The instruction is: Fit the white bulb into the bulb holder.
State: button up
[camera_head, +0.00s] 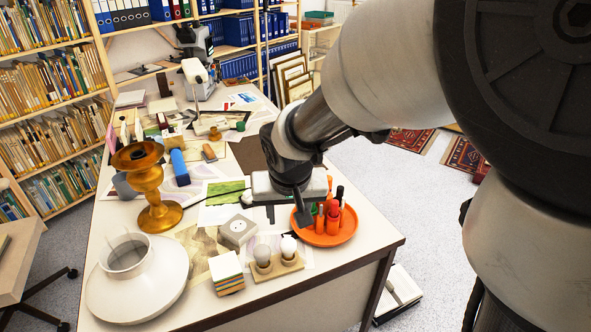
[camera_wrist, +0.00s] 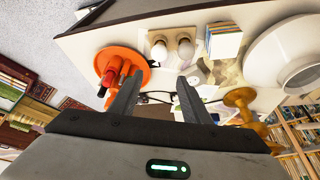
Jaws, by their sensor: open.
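Two bulbs stand upright in a tan two-place base (camera_head: 279,269) near the table's front edge. The white bulb (camera_head: 288,246) is on the right, and a greyer bulb (camera_head: 262,254) is on the left. In the wrist view the white bulb (camera_wrist: 158,49) is left of the greyer bulb (camera_wrist: 186,47). A pale square block with a round face (camera_head: 238,230) sits just behind them; I cannot tell for certain whether it is the bulb holder. My gripper (camera_head: 287,214) is open and empty above the table, behind the bulbs. Its two fingers also show in the wrist view (camera_wrist: 160,85).
An orange dish (camera_head: 325,238) with red and dark upright items stands right of the bulbs, close to my gripper. A stack of coloured cards (camera_head: 226,275), a white round vessel (camera_head: 137,282) and a brass stand (camera_head: 155,190) are left. Papers and small objects fill the back.

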jog(key=b, duration=0.4)
send_near(288, 240)
jog(key=x, duration=0.5)
jog(key=shift+w+a, duration=0.1)
jog(key=shift+a, duration=0.1)
jog(key=b+x, duration=0.2)
jog(key=x, duration=0.3)
jog(key=shift+d+f, duration=0.2)
jog(key=shift+r, duration=0.1)
jog(key=c, duration=0.9)
